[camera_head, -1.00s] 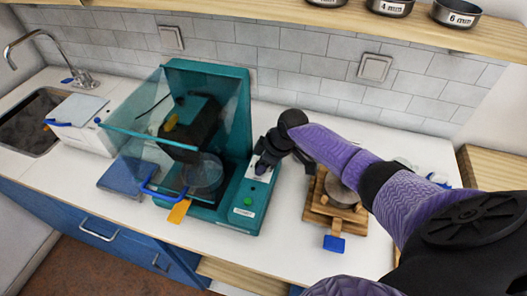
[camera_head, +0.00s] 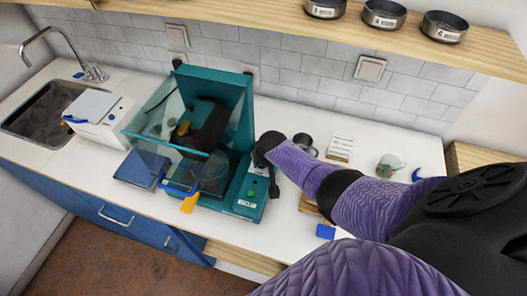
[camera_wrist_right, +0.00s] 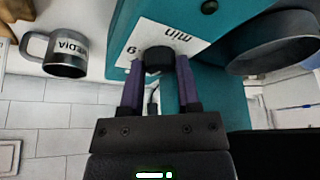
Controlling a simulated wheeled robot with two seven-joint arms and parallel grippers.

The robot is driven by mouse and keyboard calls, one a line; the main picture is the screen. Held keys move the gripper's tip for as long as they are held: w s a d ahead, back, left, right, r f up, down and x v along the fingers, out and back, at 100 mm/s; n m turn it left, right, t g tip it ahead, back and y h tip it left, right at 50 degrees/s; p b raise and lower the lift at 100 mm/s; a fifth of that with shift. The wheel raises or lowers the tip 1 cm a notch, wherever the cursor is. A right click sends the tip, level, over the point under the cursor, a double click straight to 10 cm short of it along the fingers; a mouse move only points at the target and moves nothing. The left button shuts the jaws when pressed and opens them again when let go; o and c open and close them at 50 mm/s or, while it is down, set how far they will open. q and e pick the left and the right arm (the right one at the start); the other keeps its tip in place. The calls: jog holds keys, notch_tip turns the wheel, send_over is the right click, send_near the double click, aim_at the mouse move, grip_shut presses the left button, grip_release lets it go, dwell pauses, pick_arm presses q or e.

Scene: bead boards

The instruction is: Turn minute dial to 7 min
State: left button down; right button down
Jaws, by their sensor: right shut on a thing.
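The teal machine (camera_head: 240,112) stands on the counter with a clear hood and a front control panel (camera_head: 247,200). In the right wrist view, the minute dial (camera_wrist_right: 158,58) is a black knob on a white label (camera_wrist_right: 178,38) reading "min", with a numeral that looks like a 6 or 9 beside it. My right gripper (camera_wrist_right: 160,68) is shut on the dial, one purple finger on each side. In the head view my right gripper (camera_head: 272,182) is over the panel, and the arm hides the dial. The dial's pointer is not readable. My left gripper is out of view.
A green button (camera_head: 250,194) sits on the panel. A metal mug (camera_wrist_right: 66,54) stands beside the machine. A wooden stand with a blue part (camera_head: 325,231) is partly behind my arm. A white box (camera_head: 98,115) and sink (camera_head: 48,112) are at left. Labelled tins (camera_head: 384,14) line the shelf.

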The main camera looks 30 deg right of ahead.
jog(key=shift+a+m+h, duration=0.15)
jog(key=shift+m+h, duration=0.55)
jog(key=shift+m, duration=1.3)
jog(key=shift+c, duration=1.6)
grip_release()
jog(key=shift+w+g, duration=0.1)
jog(key=shift+g, duration=0.2)
jog(key=p+v, duration=0.7)
jog(key=v, duration=0.3)
jog(key=shift+p, duration=0.3)
jog(key=shift+f, duration=0.1)
